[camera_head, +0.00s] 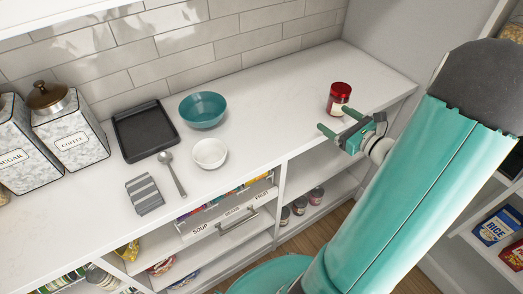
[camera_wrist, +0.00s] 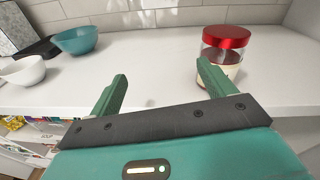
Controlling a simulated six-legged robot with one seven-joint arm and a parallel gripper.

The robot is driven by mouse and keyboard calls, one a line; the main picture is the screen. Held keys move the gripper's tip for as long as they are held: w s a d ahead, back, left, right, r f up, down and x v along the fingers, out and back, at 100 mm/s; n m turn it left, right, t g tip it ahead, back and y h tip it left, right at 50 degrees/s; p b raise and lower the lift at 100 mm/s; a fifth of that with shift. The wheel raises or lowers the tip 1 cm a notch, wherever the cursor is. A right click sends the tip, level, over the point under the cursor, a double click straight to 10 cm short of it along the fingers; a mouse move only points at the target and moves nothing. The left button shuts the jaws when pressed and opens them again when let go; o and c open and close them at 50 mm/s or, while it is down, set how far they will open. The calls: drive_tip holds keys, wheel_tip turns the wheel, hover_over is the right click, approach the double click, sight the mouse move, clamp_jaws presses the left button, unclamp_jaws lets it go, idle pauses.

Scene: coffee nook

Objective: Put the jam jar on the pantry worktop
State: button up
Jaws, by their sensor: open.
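The jam jar (camera_head: 339,98), with a red lid and a pale label, stands upright on the white pantry worktop (camera_head: 270,107) toward its right end. It also shows in the wrist view (camera_wrist: 224,50), upper right, partly hidden behind the right finger. My gripper (camera_head: 340,124) is open and empty at the worktop's front edge, just in front of the jar. In the wrist view my gripper (camera_wrist: 162,80) has its two green fingers wide apart, with the jar beyond the right finger rather than between them. I cannot tell whether that finger touches the jar.
A teal bowl (camera_head: 202,109), white bowl (camera_head: 210,153), black tray (camera_head: 146,131), spoon (camera_head: 172,172), striped cloth (camera_head: 145,194) and canisters (camera_head: 72,126) occupy the worktop's left. A tiled wall (camera_head: 190,45) stands behind. Bare worktop lies between the bowls and jar. Jars (camera_head: 300,206) sit on shelves below.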

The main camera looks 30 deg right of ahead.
drive_tip(key=s+a+r+n+g+y, duration=0.1)
drive_tip(key=a+r+n+g+y, duration=0.15)
drive_tip(key=a+n+g, duration=0.6)
drive_tip(key=a+r+n+g+y, duration=0.25)
drive_tip(key=a+n, duration=0.65)
drive_tip(key=a, duration=0.9)
drive_tip(key=s+a+r+n+h, duration=0.5)
drive_tip(key=s+r+n+h, duration=0.1)
drive_tip(key=n, duration=0.9)
drive_tip(key=shift+s+a+r+h, duration=0.2)
drive_tip(key=shift+s+h, duration=0.5)
drive_tip(key=shift+s, duration=0.4)
drive_tip(key=c, duration=0.9)
drive_tip(key=shift+d, duration=0.2)
drive_tip(key=shift+c, duration=0.5)
